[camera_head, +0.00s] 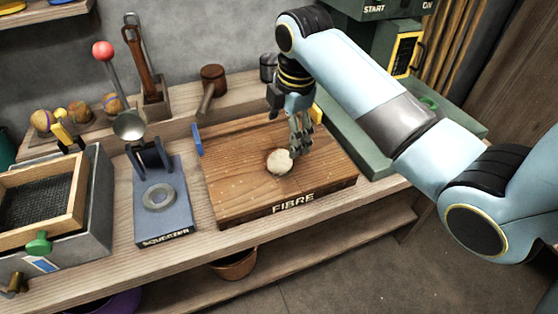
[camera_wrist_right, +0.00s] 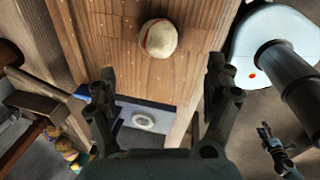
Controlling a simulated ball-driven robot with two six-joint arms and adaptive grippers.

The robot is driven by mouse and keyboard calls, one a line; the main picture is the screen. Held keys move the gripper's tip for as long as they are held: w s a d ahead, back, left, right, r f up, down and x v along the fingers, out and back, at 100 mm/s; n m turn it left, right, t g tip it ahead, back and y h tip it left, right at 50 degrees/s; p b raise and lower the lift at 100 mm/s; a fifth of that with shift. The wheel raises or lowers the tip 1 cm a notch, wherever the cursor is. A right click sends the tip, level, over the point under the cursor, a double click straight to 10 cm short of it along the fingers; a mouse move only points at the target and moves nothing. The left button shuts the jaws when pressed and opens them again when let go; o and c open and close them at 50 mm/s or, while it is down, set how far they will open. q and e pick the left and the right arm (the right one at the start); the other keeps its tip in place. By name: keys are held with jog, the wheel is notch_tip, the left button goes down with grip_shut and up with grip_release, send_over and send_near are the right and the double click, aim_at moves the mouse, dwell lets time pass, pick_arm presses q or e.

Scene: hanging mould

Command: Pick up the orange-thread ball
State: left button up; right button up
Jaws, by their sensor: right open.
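A pale, roundish ball (camera_head: 279,162) rests on the wooden board marked FIBRE (camera_head: 235,180). In the right wrist view the ball (camera_wrist_right: 160,38) shows a thin orange-red line on its left side. My right gripper (camera_head: 300,145) is over the board, close by the ball's right side in the head view. In the right wrist view its two fingers (camera_wrist_right: 162,88) are spread with nothing between them, and the ball lies beyond their tips. Whether they touch it I cannot tell. A small dark jointed piece (camera_wrist_right: 275,145) at the lower right may be my left gripper; its jaws are unclear.
Several brownish balls (camera_head: 78,112) sit at the back left. The blue SQUEEZER stand (camera_head: 176,222) with a grey ring and a framed mesh box (camera_head: 80,218) are left of the board. A mallet (camera_head: 212,82) stands behind it. A green machine (camera_head: 385,45) is at the back right.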

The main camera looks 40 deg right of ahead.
aim_at(280, 154)
jog(key=shift+w+f+n, duration=0.15)
jog(key=shift+w+n, duration=0.15)
jog(key=shift+w, duration=0.15)
jog(key=f, duration=0.4)
jog(key=shift+w+f+b, duration=0.3)
jog(key=shift+w+b, duration=0.05)
jog(key=shift+w, duration=0.05)
jog(key=f, duration=0.5)
jog(key=shift+w+f+b, duration=0.25)
jog(key=shift+f+b, duration=0.05)
jog(key=c, duration=1.3)
jog(key=shift+r, duration=0.15)
